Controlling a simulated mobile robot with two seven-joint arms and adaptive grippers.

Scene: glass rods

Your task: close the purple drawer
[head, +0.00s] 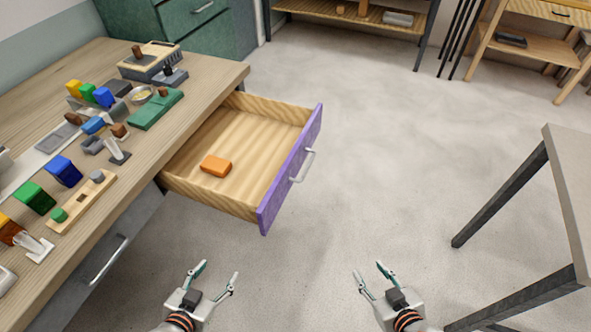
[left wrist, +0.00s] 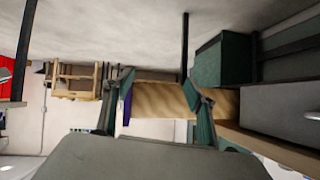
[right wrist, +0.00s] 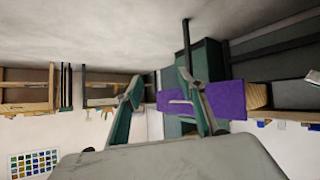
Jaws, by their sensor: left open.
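The purple drawer (head: 292,172) is pulled out from under the wooden workbench on the left. Its purple front bears a pale handle (head: 303,166), and an orange block (head: 216,166) lies inside. The purple front also shows in the right wrist view (right wrist: 225,99), and its edge in the left wrist view (left wrist: 127,104). My left gripper (head: 219,270) is open and empty, below and apart from the drawer front in the head view. My right gripper (head: 370,276) is open and empty, to the lower right of the drawer and apart from it.
The workbench (head: 225,84) carries several coloured blocks, a green case (head: 155,110) and small tools. A grey drawer (head: 112,254) below it is shut. A table (head: 570,165) stands at the right. The floor between the drawer and that table is clear.

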